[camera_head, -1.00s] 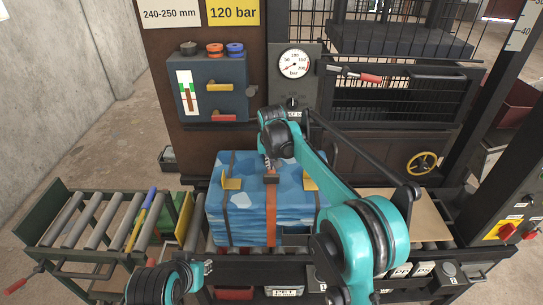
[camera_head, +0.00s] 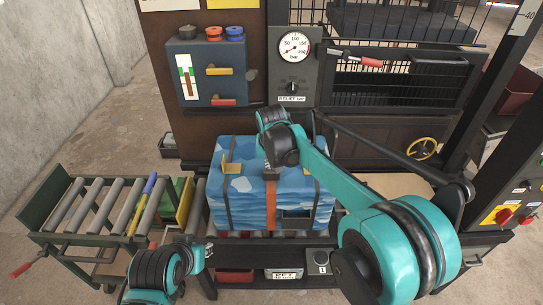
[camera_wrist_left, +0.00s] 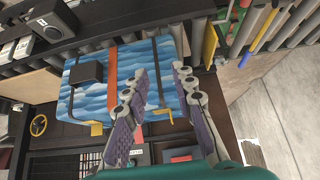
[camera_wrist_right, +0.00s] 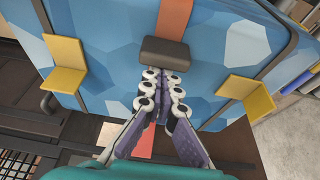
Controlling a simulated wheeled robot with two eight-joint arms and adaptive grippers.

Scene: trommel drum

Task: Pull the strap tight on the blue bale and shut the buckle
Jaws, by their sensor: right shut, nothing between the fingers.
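The blue bale (camera_head: 222,205) sits on the conveyor in the middle of the head view. An orange strap (camera_head: 271,208) runs down its front and over its top. A dark buckle (camera_wrist_right: 165,52) sits on the strap on top of the bale. My right gripper (camera_wrist_right: 163,76) is shut and empty, its fingertips at the near edge of the buckle; I cannot tell if they touch. My left gripper (camera_head: 208,250) is low in front of the bale. In the left wrist view its fingers (camera_wrist_left: 163,68) are apart and empty, with the bale (camera_wrist_left: 165,50) beyond them.
Yellow corner pieces (camera_wrist_right: 65,65) and dark bands flank the strap on the bale. A black box (camera_head: 296,213) is at the bale's lower front right. A roller table (camera_head: 100,215) stands at left. The press panel with a gauge (camera_head: 294,47) is behind.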

